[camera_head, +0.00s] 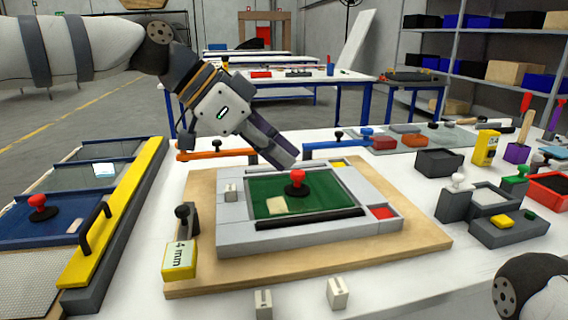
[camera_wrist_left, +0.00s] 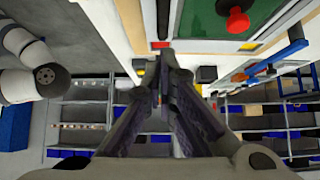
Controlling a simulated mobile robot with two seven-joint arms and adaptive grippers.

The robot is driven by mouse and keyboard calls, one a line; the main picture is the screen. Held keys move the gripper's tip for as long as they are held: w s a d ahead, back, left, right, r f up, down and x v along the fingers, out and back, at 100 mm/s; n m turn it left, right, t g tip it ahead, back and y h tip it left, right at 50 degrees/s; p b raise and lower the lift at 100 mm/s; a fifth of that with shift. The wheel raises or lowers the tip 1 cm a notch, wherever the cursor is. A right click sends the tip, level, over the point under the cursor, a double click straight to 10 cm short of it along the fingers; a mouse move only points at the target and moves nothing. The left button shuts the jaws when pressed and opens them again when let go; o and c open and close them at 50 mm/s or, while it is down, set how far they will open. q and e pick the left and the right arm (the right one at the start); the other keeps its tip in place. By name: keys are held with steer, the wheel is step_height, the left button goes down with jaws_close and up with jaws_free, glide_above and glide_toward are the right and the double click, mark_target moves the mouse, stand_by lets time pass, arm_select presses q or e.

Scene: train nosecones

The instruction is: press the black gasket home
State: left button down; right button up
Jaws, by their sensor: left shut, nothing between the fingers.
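A black gasket strip (camera_head: 310,219) lies along the front side of the green panel (camera_head: 325,192), within a grey frame (camera_head: 300,238). I cannot tell how deep it sits. A red knob (camera_head: 297,176) on a black disc stands on the panel; it also shows in the left wrist view (camera_wrist_left: 236,20). My left gripper (camera_head: 288,163) is shut and empty, tilted down over the back side of the frame, behind the knob. It hides part of that side. Its closed dark fingers also show in the left wrist view (camera_wrist_left: 166,82). My right gripper is out of view.
The frame rests on a wooden board (camera_head: 430,240). Orange (camera_head: 215,154) and blue (camera_head: 335,144) levers stand behind it. A yellow 4 mm block (camera_head: 179,260) is at front left. A yellow-edged case (camera_head: 120,205) lies left; small containers crowd the right.

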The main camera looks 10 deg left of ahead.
arm_select(q)
glide_above(308, 218)
step_height(308, 218, down, 6)
steer(key=shift+d+r, duration=0.1)
steer(key=shift+r, duration=0.05)
step_height(308, 218, down, 2)
steer(key=shift+f, duration=0.7)
